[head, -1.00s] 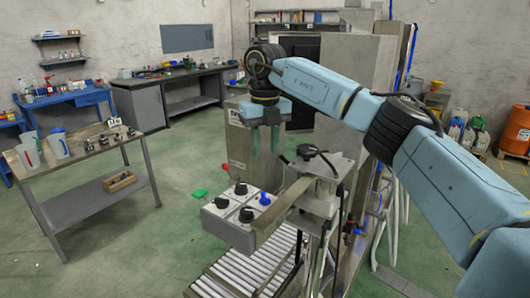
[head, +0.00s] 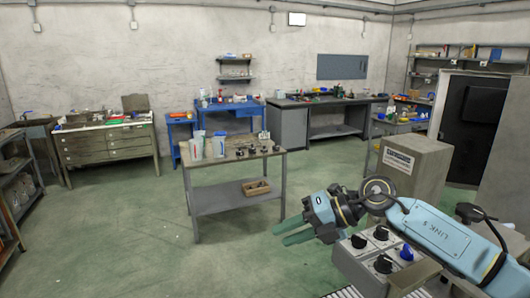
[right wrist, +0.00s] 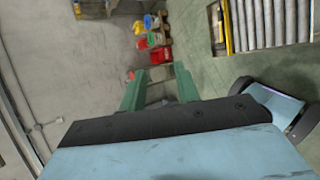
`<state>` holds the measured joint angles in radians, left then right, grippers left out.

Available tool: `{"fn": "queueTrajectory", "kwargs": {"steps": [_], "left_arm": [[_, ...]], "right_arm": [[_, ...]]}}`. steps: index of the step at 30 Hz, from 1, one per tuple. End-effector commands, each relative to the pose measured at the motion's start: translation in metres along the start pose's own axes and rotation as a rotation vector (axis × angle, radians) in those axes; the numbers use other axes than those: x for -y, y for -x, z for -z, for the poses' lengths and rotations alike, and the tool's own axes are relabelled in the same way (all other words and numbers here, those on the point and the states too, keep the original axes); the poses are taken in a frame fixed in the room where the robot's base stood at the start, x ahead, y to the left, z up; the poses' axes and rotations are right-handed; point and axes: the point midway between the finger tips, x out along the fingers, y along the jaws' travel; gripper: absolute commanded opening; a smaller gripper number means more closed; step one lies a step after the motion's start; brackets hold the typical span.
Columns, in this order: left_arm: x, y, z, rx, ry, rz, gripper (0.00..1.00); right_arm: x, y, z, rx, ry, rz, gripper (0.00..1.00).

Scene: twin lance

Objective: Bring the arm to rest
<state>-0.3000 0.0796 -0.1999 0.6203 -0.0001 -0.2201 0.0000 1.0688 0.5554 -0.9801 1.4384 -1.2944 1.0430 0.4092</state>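My right gripper (head: 280,234) is at the lower right of the head view, its two green fingers pointing left over the floor. In the right wrist view the fingers (right wrist: 161,72) stand apart with nothing between them, so it is open and empty. My blue right arm comes in from the lower right, bent at a dark round joint. My left gripper and left arm do not show.
A grey control box with black knobs (head: 382,264) stands close to the right gripper. A cardboard-coloured box (head: 415,168) is behind it. A worktable (head: 232,196) with cups and a wooden tray stands mid-left. Green floor (head: 120,235) is open at left.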

Motion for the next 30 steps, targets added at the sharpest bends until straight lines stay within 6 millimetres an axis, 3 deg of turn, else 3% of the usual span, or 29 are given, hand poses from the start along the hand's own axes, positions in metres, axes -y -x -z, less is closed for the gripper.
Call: {"fn": "queueTrajectory", "kwargs": {"steps": [1,4,7,11,14,17,20,23,27,30], "left_arm": [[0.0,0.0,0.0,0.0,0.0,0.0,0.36],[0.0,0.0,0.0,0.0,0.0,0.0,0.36],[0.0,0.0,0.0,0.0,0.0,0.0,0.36],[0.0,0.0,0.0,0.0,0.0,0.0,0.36],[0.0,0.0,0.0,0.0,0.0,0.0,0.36],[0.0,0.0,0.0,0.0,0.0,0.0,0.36],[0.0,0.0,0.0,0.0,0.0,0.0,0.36],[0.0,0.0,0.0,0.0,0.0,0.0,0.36],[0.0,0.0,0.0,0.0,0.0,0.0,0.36],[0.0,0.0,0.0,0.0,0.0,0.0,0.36]], "right_arm": [[-0.018,-0.019,0.011,0.037,-0.031,-0.138,0.32],[-0.052,-0.033,0.018,0.152,-0.124,-0.39,0.32],[-0.073,-0.03,0.018,0.289,-0.264,-0.608,0.32],[-0.073,-0.01,0.015,0.493,-0.508,-0.829,0.32],[-0.05,0.009,0.014,0.663,-0.735,-0.94,0.32],[-0.01,0.028,0.022,0.838,-0.986,-0.994,0.32],[0.041,0.041,0.043,1.005,-1.255,-0.989,0.32],[0.094,0.049,0.08,1.158,-1.534,-0.921,0.32],[0.158,0.051,0.157,1.327,-1.915,-0.731,0.32],[0.184,0.051,0.21,1.395,-2.121,-0.574,0.32]]}}
